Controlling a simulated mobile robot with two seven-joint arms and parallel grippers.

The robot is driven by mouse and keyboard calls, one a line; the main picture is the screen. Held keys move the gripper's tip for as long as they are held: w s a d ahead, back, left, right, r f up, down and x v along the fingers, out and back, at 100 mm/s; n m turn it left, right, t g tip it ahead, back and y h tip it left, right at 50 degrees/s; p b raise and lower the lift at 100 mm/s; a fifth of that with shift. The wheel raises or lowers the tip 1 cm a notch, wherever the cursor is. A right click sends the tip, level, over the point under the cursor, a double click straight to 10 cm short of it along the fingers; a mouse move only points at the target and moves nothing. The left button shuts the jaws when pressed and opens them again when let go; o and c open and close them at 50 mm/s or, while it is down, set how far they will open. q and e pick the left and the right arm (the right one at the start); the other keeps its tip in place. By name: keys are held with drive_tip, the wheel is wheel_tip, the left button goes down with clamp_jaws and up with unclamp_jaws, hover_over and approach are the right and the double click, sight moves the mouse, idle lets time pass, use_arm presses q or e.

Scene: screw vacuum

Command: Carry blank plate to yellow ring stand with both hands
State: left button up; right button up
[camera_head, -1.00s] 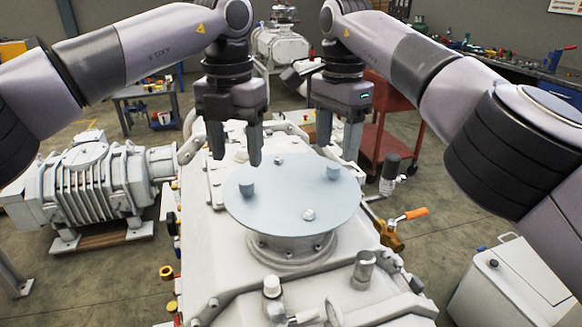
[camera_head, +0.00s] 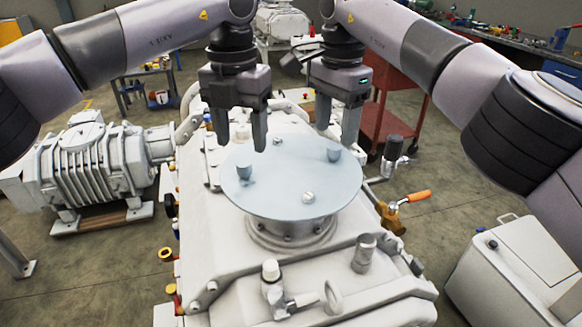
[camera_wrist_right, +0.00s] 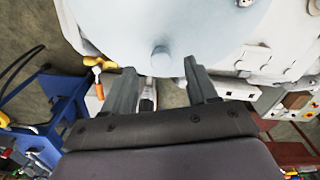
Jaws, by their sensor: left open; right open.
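The blank plate (camera_head: 270,195) is a pale blue-grey round disc with two small upright pegs and a bolt on it. It lies on a round flange of the white machine. My right gripper (camera_head: 336,138) is open and empty, near the far right edge by the right peg (camera_head: 333,155). In the right wrist view the plate (camera_wrist_right: 205,30) lies beyond my open fingers (camera_wrist_right: 163,82), and a peg (camera_wrist_right: 160,55) shows between and past them. I see no yellow ring stand.
The white machine (camera_head: 230,265) fills the middle, with an orange-handled valve (camera_head: 405,200) on its right. A ribbed white pump (camera_head: 90,165) stands left on a pallet. A red cart (camera_head: 385,125) is behind at right. A white container (camera_head: 515,270) stands at the lower right.

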sight(245, 162)
use_arm(q)
drive_tip(key=shift+f, duration=2.5)
use_arm(e)
drive_tip(key=shift+f, duration=2.5)
use_arm(q)
clamp_jaws()
use_arm(e)
clamp_jaws()
use_arm(q)
drive_tip(key=shift+w+r, duration=0.1)
drive_tip(key=shift+r, duration=0.05)
use_arm(e)
drive_tip(key=shift+a+r, duration=0.1)
drive_tip(key=shift+r, duration=0.05)
